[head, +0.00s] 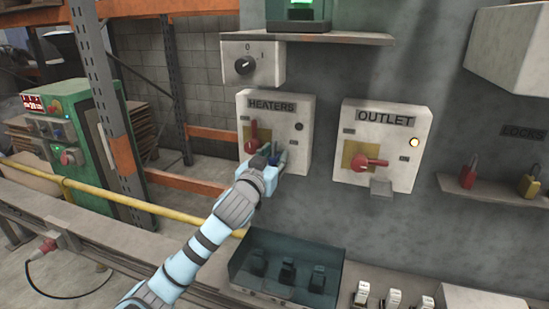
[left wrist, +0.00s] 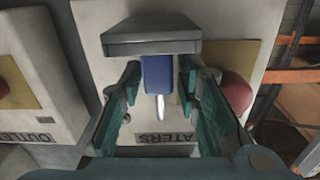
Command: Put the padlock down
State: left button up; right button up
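The blue padlock (left wrist: 157,76) with its pale shackle (left wrist: 160,107) shows in the left wrist view, which is upside down. Its base meets the small grey ledge (left wrist: 150,36) of the HEATERS box (left wrist: 165,137), and it looks upright there. My left gripper (left wrist: 158,88) is open, with one finger on each side of the padlock and a narrow gap to each. In the head view my left gripper (head: 271,167) is at the lower right of the HEATERS box (head: 298,105) and hides most of the padlock and ledge. My right gripper is not in view.
A red handle (head: 252,138) is close to the left gripper. The OUTLET box (head: 400,112) with its own small ledge (head: 381,187) is to the right. A shelf (head: 488,190) holds red and yellow padlocks. A dark open tray (head: 240,262) sits below.

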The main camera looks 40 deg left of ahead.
pick_arm(q)
jog(key=shift+d+r, duration=0.1)
jog(key=shift+r, duration=0.05)
jog(key=b+v, duration=0.1)
jog(key=v, duration=1.1)
